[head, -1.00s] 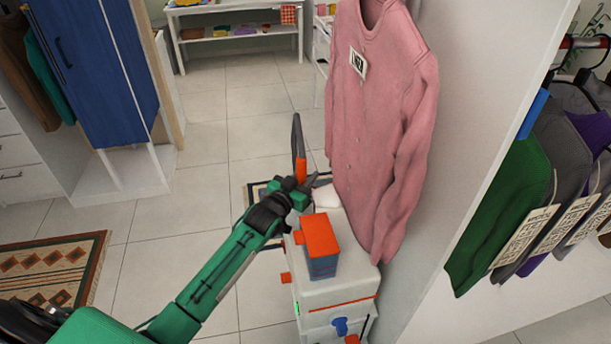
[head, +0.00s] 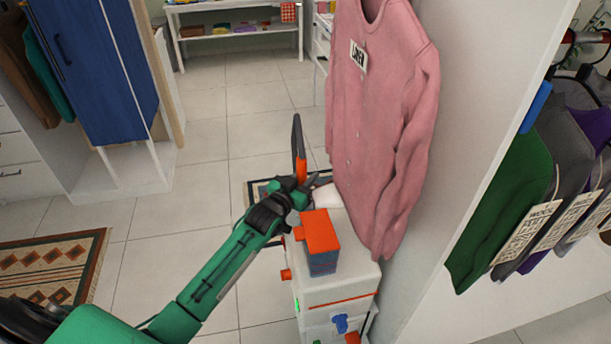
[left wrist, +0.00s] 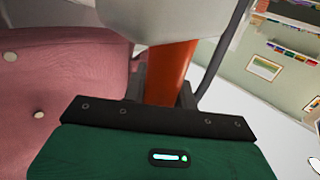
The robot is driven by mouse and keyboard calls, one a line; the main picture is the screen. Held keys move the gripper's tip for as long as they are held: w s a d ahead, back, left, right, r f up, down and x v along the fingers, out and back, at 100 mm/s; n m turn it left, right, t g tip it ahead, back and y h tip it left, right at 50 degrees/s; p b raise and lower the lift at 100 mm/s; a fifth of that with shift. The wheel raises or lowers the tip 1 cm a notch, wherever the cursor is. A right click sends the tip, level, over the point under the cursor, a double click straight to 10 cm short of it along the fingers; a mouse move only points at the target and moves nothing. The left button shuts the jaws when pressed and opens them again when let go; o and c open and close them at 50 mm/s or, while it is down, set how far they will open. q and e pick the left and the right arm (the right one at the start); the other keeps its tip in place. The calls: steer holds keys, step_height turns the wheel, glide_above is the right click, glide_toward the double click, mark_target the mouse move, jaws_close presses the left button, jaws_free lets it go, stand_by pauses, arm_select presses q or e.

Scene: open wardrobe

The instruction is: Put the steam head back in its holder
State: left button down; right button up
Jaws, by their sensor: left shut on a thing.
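My left gripper (head: 305,186) is shut on the orange handle (head: 301,170) of the steam head. The steam head's white end (head: 324,195) points right and touches or nearly touches the lower front of the pink shirt (head: 372,130); I cannot tell which. In the left wrist view the orange handle (left wrist: 172,72) sits between the fingers below the pale head (left wrist: 185,20). A dark hose (head: 297,132) loops up from the handle. The white steamer (head: 335,292) stands below, with an orange-topped blue box (head: 321,235) on it. I cannot make out which part is the holder. My right gripper is out of view.
A white wardrobe panel (head: 470,110) stands close behind the shirt. Tagged garments (head: 500,200) hang at the right. The tiled floor between is clear.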

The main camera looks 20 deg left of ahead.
arm_select(q)
steer(key=shift+f, duration=0.4)
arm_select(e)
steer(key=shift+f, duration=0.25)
arm_select(q)
steer(key=c, duration=1)
jaws_free()
steer(key=shift+c, duration=0.2)
steer(key=s+a+b, duration=0.2)
steer(key=s, duration=1.1)
steer(key=shift+s+a+b, duration=0.25)
steer(key=shift+a+b, duration=0.05)
steer(key=shift+b, duration=0.05)
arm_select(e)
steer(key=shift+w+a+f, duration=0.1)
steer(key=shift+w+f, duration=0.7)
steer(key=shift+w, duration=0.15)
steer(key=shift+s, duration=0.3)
